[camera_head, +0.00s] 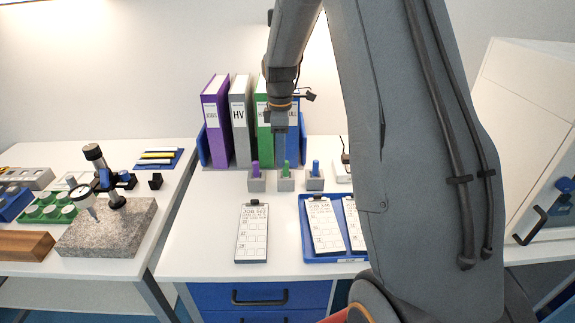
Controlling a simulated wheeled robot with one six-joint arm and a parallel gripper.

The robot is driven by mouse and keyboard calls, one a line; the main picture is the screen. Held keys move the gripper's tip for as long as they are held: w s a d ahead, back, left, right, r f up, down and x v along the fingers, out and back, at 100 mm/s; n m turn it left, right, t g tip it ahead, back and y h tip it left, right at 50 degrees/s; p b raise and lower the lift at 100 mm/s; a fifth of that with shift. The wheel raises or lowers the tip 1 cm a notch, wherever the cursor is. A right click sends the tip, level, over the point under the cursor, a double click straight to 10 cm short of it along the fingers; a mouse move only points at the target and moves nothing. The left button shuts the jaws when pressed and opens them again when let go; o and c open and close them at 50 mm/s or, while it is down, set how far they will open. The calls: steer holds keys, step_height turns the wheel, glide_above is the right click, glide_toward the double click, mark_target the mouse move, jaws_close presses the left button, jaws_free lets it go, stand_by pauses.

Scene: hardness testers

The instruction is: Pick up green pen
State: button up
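The green pen (287,167) stands upright in a small grey block holder (286,184) on the white table. A purple pen (255,168) stands in a like holder to its left, and a blue pen (315,166) in one to its right. My gripper (280,152) points down in front of the binders, just above and slightly left of the green pen in the picture. Its fingers are small and blend with the background, so I cannot tell whether they are open or shut. I see no pen in it.
Purple, grey, green and blue binders (215,125) stand behind the pens. A clipboard (252,232) and a blue tray (310,256) with clipboards lie in front. A granite stand (105,230) is at left. My arm hides the table's right part.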

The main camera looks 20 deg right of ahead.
mark_target(286, 161)
steer(key=w+d+n+p, duration=0.1)
steer(key=w+d+n, duration=0.1)
steer(key=w+d, duration=0.1)
steer(key=shift+w+r, duration=0.15)
steer(key=shift+w, duration=0.05)
steer(key=shift+w+n, duration=0.1)
steer(key=shift+n, duration=0.3)
steer(key=shift+s+f+p, duration=0.15)
steer(key=shift+f+p, duration=0.9)
steer(key=shift+f, duration=0.9)
steer(key=shift+s+f+p, duration=0.1)
steer(key=shift+f+p, duration=0.9)
steer(key=shift+f, duration=0.95)
jaws_close()
